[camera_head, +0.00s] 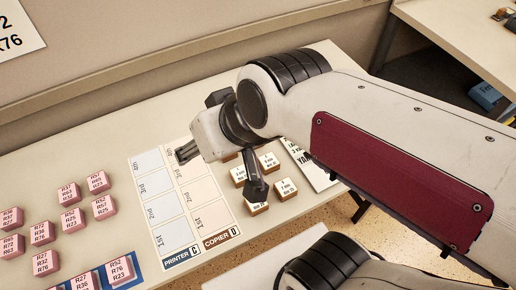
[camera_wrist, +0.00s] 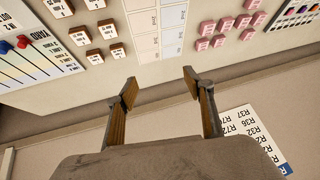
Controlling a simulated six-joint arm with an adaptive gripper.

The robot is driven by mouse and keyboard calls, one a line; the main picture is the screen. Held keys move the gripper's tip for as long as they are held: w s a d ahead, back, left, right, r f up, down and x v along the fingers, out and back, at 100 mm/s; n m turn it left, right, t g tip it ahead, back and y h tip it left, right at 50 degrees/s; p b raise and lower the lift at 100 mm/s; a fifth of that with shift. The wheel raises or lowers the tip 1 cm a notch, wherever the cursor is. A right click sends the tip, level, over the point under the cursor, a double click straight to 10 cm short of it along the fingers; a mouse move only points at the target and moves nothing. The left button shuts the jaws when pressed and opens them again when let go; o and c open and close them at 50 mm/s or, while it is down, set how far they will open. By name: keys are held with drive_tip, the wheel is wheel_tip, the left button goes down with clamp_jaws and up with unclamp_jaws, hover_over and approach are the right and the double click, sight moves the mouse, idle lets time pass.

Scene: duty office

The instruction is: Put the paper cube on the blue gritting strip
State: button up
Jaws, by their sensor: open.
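Several small white-topped brown cubes (camera_head: 285,189) stand on the table below and right of my gripper; they also show at upper left in the wrist view (camera_wrist: 96,56). Their small print is unreadable, so I cannot tell which is the paper cube. Several pink cubes with R numbers (camera_head: 74,220) stand at left. A blue strip (camera_head: 137,277) at lower left, cut by the frame's edge, carries pink cubes. My gripper (camera_head: 222,170) is open above the table, its fingers apart and empty in the wrist view (camera_wrist: 160,86). My wrist and finger partly hide the white-topped cubes.
A sheet with columns labelled PRINTER C and COPIER D (camera_head: 158,206) lies beneath my gripper. A YARD board (camera_wrist: 35,62) with coloured pins lies beside the white-topped cubes. The wall behind carries a number sign (camera_wrist: 245,138). Bare tabletop (camera_head: 110,160) lies left of the sheet.

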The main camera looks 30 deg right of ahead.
drive_tip(key=s+d+m+h, duration=0.1)
drive_tip(key=s+d+h, duration=0.1)
drive_tip(key=s+d, duration=0.3)
drive_tip(key=d, duration=0.3)
drive_tip(key=shift+s+d+f+g+h, duration=0.25)
drive_tip(key=shift+d+f+g+h, duration=0.05)
drive_tip(key=shift+f, duration=0.05)
idle(0.8)
